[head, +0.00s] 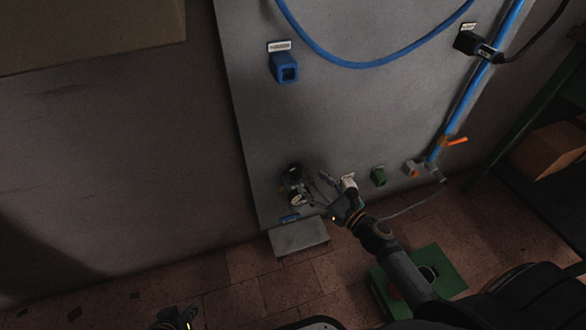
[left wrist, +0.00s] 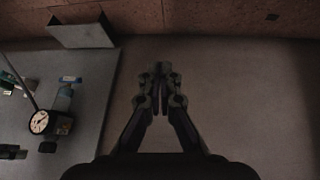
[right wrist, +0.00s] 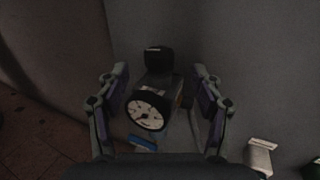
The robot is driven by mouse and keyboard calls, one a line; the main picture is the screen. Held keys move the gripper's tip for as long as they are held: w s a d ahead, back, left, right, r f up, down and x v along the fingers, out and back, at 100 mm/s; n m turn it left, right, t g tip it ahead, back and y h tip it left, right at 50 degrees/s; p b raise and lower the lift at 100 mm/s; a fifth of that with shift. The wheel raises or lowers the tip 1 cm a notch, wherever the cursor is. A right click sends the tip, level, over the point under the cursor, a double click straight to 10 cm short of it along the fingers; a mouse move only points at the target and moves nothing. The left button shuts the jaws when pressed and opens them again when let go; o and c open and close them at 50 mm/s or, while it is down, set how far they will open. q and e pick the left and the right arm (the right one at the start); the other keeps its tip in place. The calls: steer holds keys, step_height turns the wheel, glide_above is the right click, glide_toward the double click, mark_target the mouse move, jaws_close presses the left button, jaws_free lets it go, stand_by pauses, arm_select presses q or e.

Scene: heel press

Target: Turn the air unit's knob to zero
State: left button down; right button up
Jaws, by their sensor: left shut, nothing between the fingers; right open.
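The air unit hangs low on the grey panel, with a black knob (head: 292,171) above a round white dial gauge (head: 298,200). In the right wrist view the knob (right wrist: 159,60) sits above the gauge (right wrist: 148,110), between and beyond the fingertips. My right gripper (head: 318,190) is open, its fingers apart on either side of the unit; I see no clear contact with the knob. The gauge also shows in the left wrist view (left wrist: 39,122). My left gripper (left wrist: 158,72) is shut and empty, away from the panel; only part of it (head: 178,318) shows in the head view.
A grey step-like box (head: 299,238) stands below the unit. A white fitting (head: 348,182) and a green one (head: 378,176) are right of it. A blue pipe with an orange lever (head: 455,141) runs down the right. Open floor lies at left.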

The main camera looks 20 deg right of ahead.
mark_target(300, 172)
arm_select(q)
steer(key=shift+s+f+g+p, duration=0.1)
steer(key=shift+s+g+p, duration=0.2)
steer(key=shift+s+g, duration=0.35)
arm_select(e)
steer(key=x, duration=0.8)
steer(key=shift+w+a, duration=0.2)
steer(key=shift+w, duration=0.1)
arm_select(q)
steer(key=shift+s, duration=0.15)
arm_select(e)
steer(key=c, duration=1.2)
